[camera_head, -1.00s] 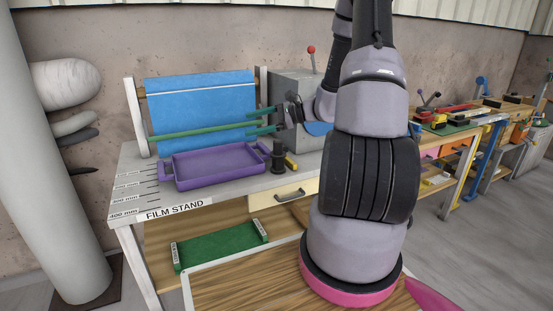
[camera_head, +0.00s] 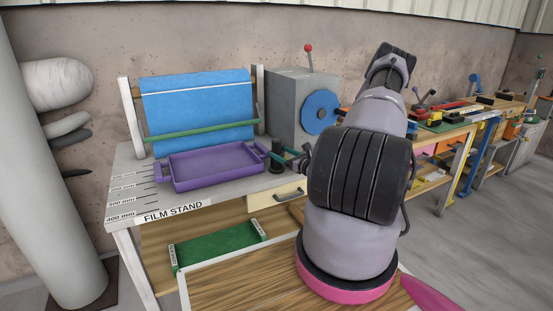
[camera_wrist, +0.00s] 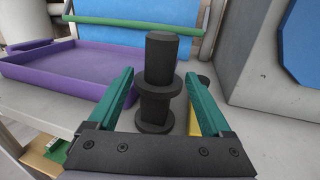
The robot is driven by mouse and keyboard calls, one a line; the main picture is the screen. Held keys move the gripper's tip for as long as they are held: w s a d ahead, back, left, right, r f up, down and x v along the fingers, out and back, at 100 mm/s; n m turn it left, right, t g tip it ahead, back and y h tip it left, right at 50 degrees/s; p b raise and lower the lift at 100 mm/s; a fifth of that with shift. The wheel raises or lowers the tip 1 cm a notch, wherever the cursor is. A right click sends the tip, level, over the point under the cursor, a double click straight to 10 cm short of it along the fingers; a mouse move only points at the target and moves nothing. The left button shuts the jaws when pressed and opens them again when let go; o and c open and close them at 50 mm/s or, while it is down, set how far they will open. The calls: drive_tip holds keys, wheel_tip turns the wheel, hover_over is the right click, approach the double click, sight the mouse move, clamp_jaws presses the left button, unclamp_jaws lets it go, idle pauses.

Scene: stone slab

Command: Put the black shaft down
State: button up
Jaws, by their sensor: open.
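The black shaft (camera_wrist: 161,58) stands upright on the stand's top, with a collar around its middle and a wider foot. It also shows in the head view (camera_head: 277,157), right of the purple tray. My gripper (camera_wrist: 160,76) is open, with one teal finger left and one right of the shaft. Gaps show between the fingers and the shaft. In the head view my gripper (camera_head: 284,155) is low at the shaft, and my arm hides part of that area.
The purple tray (camera_head: 205,183) is left of the shaft, below a blue film sheet (camera_head: 197,100) and green bar. A yellow piece (camera_wrist: 195,122) lies close behind the right finger. A grey box with a blue disc (camera_head: 320,112) stands behind right.

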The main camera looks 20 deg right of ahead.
drive_tip(key=x, duration=0.6)
drive_tip(key=shift+w, duration=0.25)
clamp_jaws()
